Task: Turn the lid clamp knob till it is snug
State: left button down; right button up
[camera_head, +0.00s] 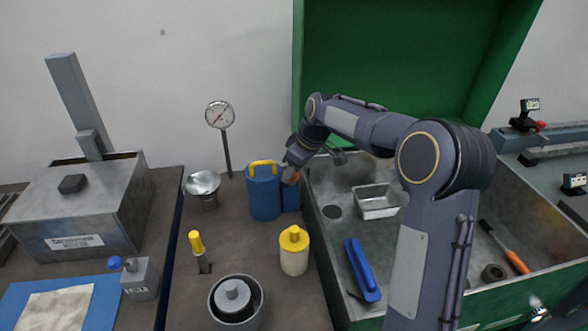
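I cannot tell for certain which part is the lid clamp knob. A dark faceted knob (73,184) sits on top of the grey metal box (70,220) at the left. A grey stepped round piece (233,292) sits inside a round metal cup (250,318) at the front of the bench. My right gripper (291,172) is far from both, behind the bench's middle, beside the blue canister with a yellow handle (264,192). An orange bit shows at its tip, above a smaller blue object (291,197). Its fingers are too small and hidden to read. My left gripper is out of view.
A yellow-topped jar (294,252), a yellow-handled tool (197,250), a metal funnel (203,186) and a dial gauge (220,115) stand on the bench. A green-sided bin (325,270) with tools is at right, under my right arm. A blue-knobbed block (140,279) stands left.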

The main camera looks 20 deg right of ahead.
jog(key=o, duration=0.3)
jog(key=shift+r, duration=0.1)
jog(key=v, duration=0.7)
jog(key=shift+s+d+r, duration=0.15)
jog(key=shift+s+r, duration=0.05)
jog(key=shift+r, duration=0.1)
